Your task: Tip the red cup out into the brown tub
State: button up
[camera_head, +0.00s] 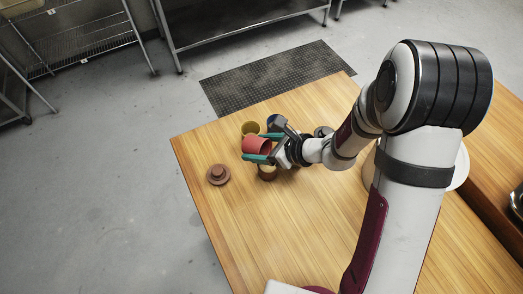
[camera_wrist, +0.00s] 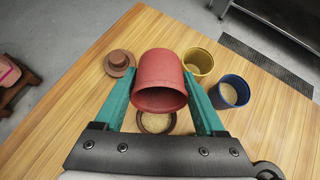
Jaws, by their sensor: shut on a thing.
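My gripper (camera_head: 264,147) is shut on the red cup (camera_head: 256,145), one teal finger on each side, and holds it above the table. In the wrist view the red cup (camera_wrist: 160,75) is tipped well over, its mouth turned toward the camera and downward. The part of its inside that shows is dark red with no contents visible. The brown tub (camera_wrist: 143,128) stands below the cup's mouth, partly hidden by the cup and gripper, with tan grainy stuff in it. The tub also shows below the cup in the head view (camera_head: 267,175). No falling stream shows.
A yellow cup (camera_wrist: 198,60) and a blue cup (camera_wrist: 232,90), both holding tan stuff, stand close on the right in the wrist view. A brown lid-like piece (camera_wrist: 119,63) lies on the left. The table's (camera_head: 240,220) near left part is clear.

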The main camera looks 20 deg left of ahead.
aim_at(260, 141)
jog(key=shift+w+a+r+h, duration=0.15)
jog(key=shift+a+r+h, duration=0.15)
jog(key=shift+h, duration=0.7)
jog(key=h, duration=0.2)
jog(key=g+h, duration=0.1)
jog(key=h, duration=0.1)
jog(key=shift+a+r+g, duration=0.15)
jog(key=shift+r+g, duration=0.05)
jog(key=shift+g, duration=0.1)
jog(key=g+h, duration=0.1)
jog(key=h, duration=0.2)
jog(key=shift+f+h, duration=0.15)
jog(key=shift+h, duration=0.25)
jog(key=h, duration=0.2)
jog(key=f+g+h, duration=0.1)
jog(key=h, duration=0.1)
jog(key=shift+d, duration=0.3)
jog(key=shift+d+r, duration=0.2)
jog(key=shift+r, duration=1.9)
jog(key=shift+h, duration=0.3)
